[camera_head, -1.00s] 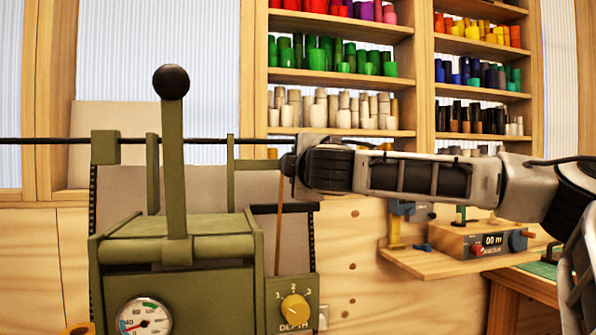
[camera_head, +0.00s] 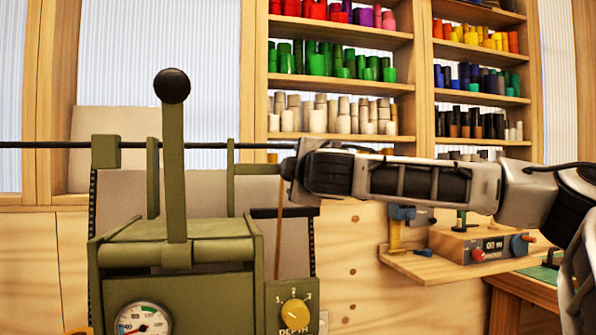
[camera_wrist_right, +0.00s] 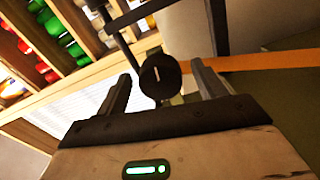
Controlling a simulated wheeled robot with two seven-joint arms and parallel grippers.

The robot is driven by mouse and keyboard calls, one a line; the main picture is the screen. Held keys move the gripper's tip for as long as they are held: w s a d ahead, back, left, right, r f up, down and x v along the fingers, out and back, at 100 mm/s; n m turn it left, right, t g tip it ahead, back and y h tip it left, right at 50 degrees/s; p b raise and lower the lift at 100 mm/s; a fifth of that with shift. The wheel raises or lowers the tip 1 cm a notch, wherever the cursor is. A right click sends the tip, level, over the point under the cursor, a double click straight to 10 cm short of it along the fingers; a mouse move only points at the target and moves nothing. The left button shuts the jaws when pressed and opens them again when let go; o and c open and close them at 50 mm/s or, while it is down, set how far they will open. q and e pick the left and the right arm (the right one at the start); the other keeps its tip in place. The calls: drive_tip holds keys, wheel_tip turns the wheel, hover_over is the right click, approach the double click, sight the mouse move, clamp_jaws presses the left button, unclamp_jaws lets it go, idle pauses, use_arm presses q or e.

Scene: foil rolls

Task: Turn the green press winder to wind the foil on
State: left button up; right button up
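The green press (camera_head: 180,290) stands at the left, with an upright lever topped by a black ball (camera_head: 172,85). A thin dark rod (camera_head: 60,145) runs across its uprights. My right gripper (camera_head: 290,168) reaches in from the right beside the press's right-hand arm. In the right wrist view, a round black knob with a white mark (camera_wrist_right: 160,76), apparently the winder, sits between the two fingers of my right gripper (camera_wrist_right: 163,85). The fingers are apart, with small gaps to the knob. An orange-brown foil strip (camera_wrist_right: 260,62) lies just beyond; it hangs down in the head view (camera_head: 280,235).
The press carries a gauge (camera_head: 144,319) and a yellow depth dial (camera_head: 295,313). A counter box (camera_head: 485,245) stands on a small wooden shelf (camera_head: 435,267) below my right arm. Shelves of coloured foil rolls (camera_head: 340,140) fill the back wall.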

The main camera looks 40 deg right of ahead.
use_arm(q)
drive_tip(key=shift+d+f+b, duration=0.2)
drive_tip(key=shift+f+b, duration=0.2)
drive_tip(key=shift+b, duration=0.85)
use_arm(e)
drive_tip(key=v, duration=1.6)
drive_tip(key=shift+r, duration=0.2)
